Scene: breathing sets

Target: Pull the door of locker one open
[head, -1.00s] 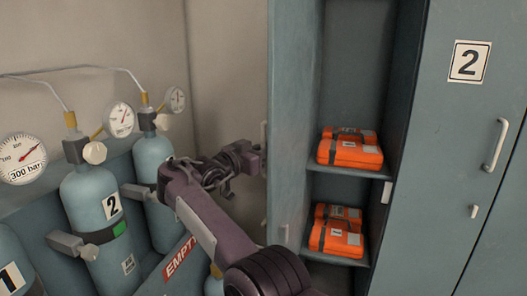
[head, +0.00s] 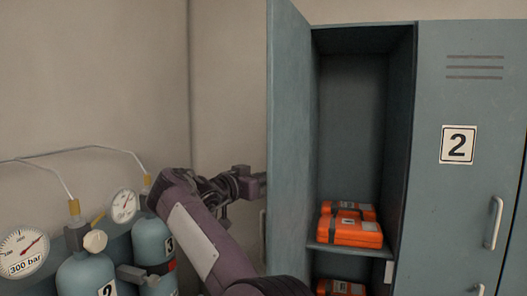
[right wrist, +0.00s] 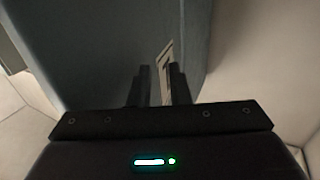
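The door of locker one (head: 290,130) stands wide open, swung out to the left, and I see its inner face. Locker one (head: 352,110) is open, with orange cases (head: 350,230) on its shelves. My right gripper (head: 258,184) is at the door's outer side, above a handle (head: 262,232) that shows at the door's edge. My left gripper is not in view.
Locker two (head: 460,200) is shut, to the right, with its handle (head: 494,222). Gas cylinders (head: 153,245) with gauges (head: 24,252) and thin pipes stand at the left. The wall behind is bare.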

